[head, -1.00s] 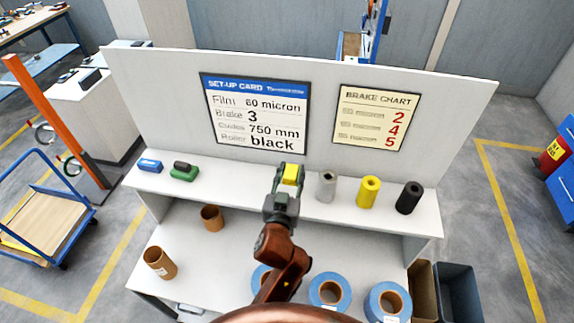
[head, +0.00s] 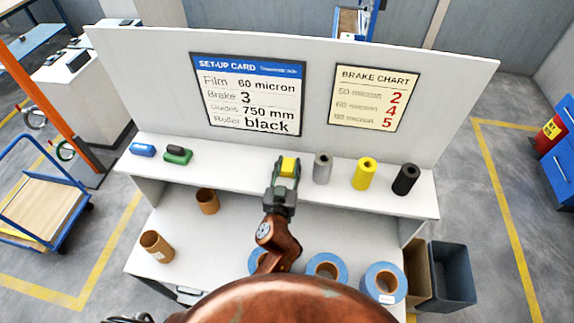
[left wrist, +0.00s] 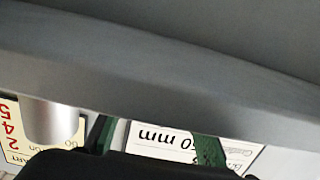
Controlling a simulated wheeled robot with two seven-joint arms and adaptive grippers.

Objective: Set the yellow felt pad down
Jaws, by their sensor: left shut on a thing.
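The yellow felt pad (head: 288,166) is a small yellow block at the shelf, left of the grey roller. My left gripper (head: 284,178) is shut on it, with the pad at its fingertips. I cannot tell whether the pad touches the shelf or hangs just above it. In the left wrist view, two green fingers (left wrist: 155,142) show, but the pad is not clearly visible there.
Blue tape rolls (head: 326,270) and cardboard cores (head: 157,246) stand on the bench below.

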